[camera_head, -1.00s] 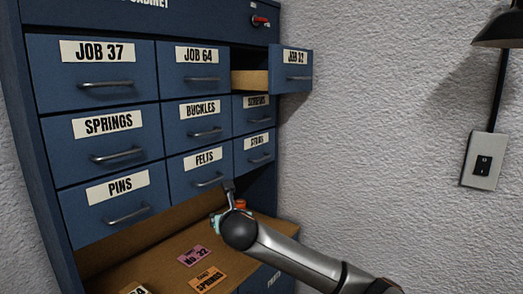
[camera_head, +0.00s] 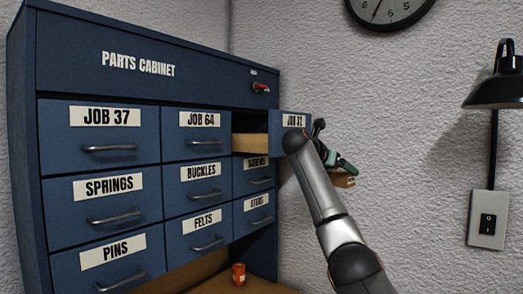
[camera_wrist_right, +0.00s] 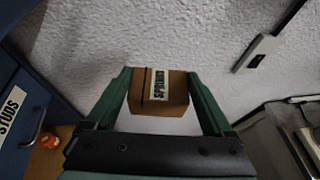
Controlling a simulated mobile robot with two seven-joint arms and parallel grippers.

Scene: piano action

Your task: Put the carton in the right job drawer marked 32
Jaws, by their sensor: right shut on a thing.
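The JOB 32 drawer (camera_head: 293,122) is pulled out at the right end of the top drawer row. Its light wooden side (camera_head: 250,143) shows, but its inside floor is hidden from this angle. My right gripper (camera_head: 338,163) is to the right of this drawer, partly behind my arm. It is shut on a small brown carton (camera_head: 344,181), held in the air beside the cabinet. In the right wrist view the carton (camera_wrist_right: 172,103) sits between the two green fingers, with a pale label turned sideways. My left gripper is not in view.
The blue parts cabinet (camera_head: 190,62) has closed drawers, including JOB 64 (camera_head: 200,143) and JOB 37 (camera_head: 105,140). An orange pot (camera_head: 238,273) stands on the wooden shelf below. A lamp (camera_head: 498,88) and a switch (camera_head: 487,222) are on the right wall.

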